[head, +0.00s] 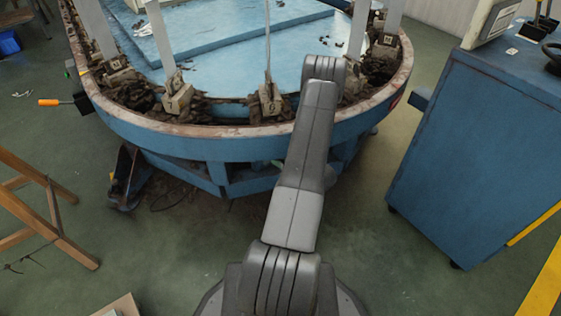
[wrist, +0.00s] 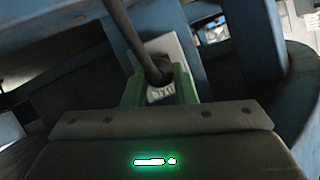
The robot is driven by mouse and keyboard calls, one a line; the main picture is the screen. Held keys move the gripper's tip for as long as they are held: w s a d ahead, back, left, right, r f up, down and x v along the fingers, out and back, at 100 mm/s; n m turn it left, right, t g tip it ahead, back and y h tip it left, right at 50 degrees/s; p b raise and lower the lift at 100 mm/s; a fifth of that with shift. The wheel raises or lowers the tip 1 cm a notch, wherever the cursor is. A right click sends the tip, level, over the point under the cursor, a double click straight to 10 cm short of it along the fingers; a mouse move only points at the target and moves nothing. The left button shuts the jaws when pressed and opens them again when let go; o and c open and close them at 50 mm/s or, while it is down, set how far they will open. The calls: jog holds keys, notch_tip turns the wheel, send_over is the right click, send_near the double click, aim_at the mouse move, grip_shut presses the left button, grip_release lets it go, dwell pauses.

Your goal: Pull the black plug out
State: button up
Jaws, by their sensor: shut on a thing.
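The black plug (wrist: 159,72) shows in the wrist view, with a thick dark cable running from it to the upper left. My gripper (wrist: 158,82) has green fingers, one on each side of the plug, and is shut on it. A pale grey-white block (wrist: 165,45) shows right behind the plug, and a small whitish marked patch shows between the fingers below it. I cannot tell whether the plug is seated in that block. In the head view the plug and my gripper are hidden below the machine's rim, behind my arm.
The blue round boarding machine (head: 190,145) stands ahead, its frame legs close around my gripper in the wrist view. A blue cabinet (head: 480,150) stands at the right. A wooden trestle (head: 45,215) is at the left. An orange-handled tool (head: 50,102) sticks out at the machine's left.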

jog(key=shift+s+d, duration=0.6)
jog(key=shift+s, duration=0.25)
jog(key=shift+s+d, duration=0.6)
jog(key=shift+s, duration=0.2)
jog(key=s+d, duration=1.1)
jog(key=s, duration=0.5)
jog(key=shift+d+p, duration=0.4)
